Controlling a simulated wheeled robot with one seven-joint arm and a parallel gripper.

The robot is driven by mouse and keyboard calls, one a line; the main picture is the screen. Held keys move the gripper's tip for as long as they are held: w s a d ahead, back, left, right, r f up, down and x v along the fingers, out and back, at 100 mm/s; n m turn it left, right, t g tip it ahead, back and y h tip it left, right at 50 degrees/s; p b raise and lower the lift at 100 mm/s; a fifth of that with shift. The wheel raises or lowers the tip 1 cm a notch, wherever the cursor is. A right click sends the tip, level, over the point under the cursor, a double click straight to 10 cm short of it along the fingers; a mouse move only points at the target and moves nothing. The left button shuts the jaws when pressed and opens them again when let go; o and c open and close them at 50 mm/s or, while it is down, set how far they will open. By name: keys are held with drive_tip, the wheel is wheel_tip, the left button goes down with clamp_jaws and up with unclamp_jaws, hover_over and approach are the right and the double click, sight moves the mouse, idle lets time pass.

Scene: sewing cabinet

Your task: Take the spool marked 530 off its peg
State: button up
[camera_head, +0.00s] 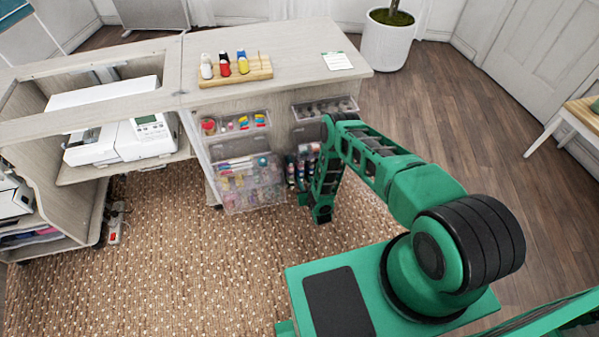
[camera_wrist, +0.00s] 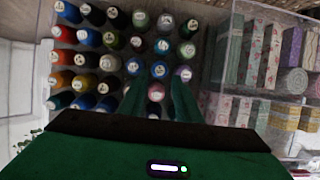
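Rows of thread spools (camera_wrist: 110,62) in many colours stand on pegs in the wrist view, their round labelled ends facing me. The numbers are too small to read, so I cannot tell which spool is marked 530. My gripper (camera_wrist: 157,84) is open, with its two green fingers apart and pointing at the lower right rows. A pale pinkish spool (camera_wrist: 156,93) shows in the gap between the fingers. In the head view some spools (camera_head: 300,168) show beside my arm, which hides much of the rack.
A clear bin (camera_wrist: 232,60) of fabric rolls and boxes borders the rack on the right in the wrist view. In the head view, clear bins (camera_head: 250,185) hang left of the spools. The tabletop (camera_head: 300,40) carries a small wooden spool stand (camera_head: 235,77) and a card (camera_head: 337,61).

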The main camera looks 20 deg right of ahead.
drive_tip(key=shift+x, duration=2.85)
drive_tip(key=shift+f, duration=0.15)
drive_tip(key=c, duration=0.7)
